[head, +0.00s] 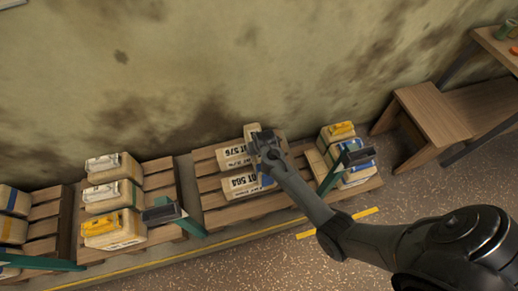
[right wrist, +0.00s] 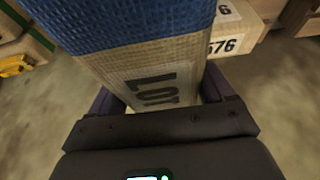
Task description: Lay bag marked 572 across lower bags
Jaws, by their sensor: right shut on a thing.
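My right gripper (head: 264,146) is over the middle pallet (head: 210,201) in the head view. In the right wrist view it is shut on a tan woven bag (right wrist: 150,62) with a wide blue band. "LOT" shows on this bag, but its number is hidden. In the head view my gripper and arm cover most of the held bag; a pale end (head: 251,130) shows behind the gripper. Under it, bags marked 576 (head: 233,155) and 564 (head: 240,185) lie on the pallet. Contact between held and lower bags cannot be told. My left gripper is not in view.
Stacked bags stand on the left pallet (head: 160,181) and on the right one (head: 365,186). A wooden bench (head: 430,122) is at the right. The wall is close behind.

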